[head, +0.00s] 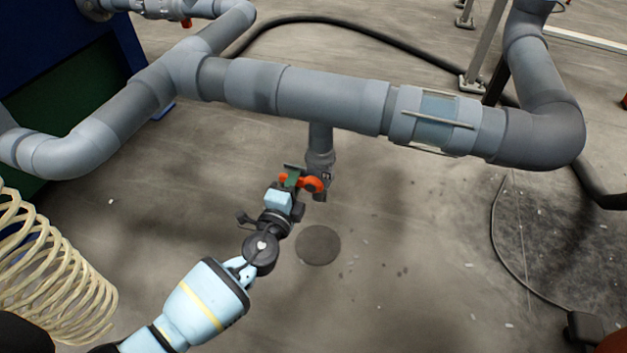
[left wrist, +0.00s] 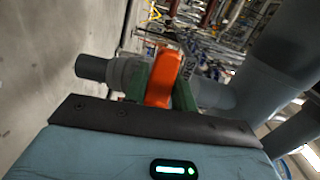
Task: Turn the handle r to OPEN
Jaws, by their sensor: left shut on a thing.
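The orange handle (head: 312,184) sits on a small grey valve (head: 321,163) on a short pipe that drops from the large horizontal grey pipe. My left gripper (head: 294,178) reaches it from the lower left and is shut on the handle. In the left wrist view the orange handle (left wrist: 163,78) is between the green fingers (left wrist: 160,85), with the grey valve body (left wrist: 125,72) behind it. The gripper hides part of the handle, and I cannot read any OPEN mark. My right gripper is not in view.
The large grey pipe (head: 330,98) with a clear sight section (head: 436,118) runs above the valve. A cream coiled hose (head: 50,275) stands at the lower left. A round dark floor cover (head: 318,245) lies below. Black hoses and cables cross the floor.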

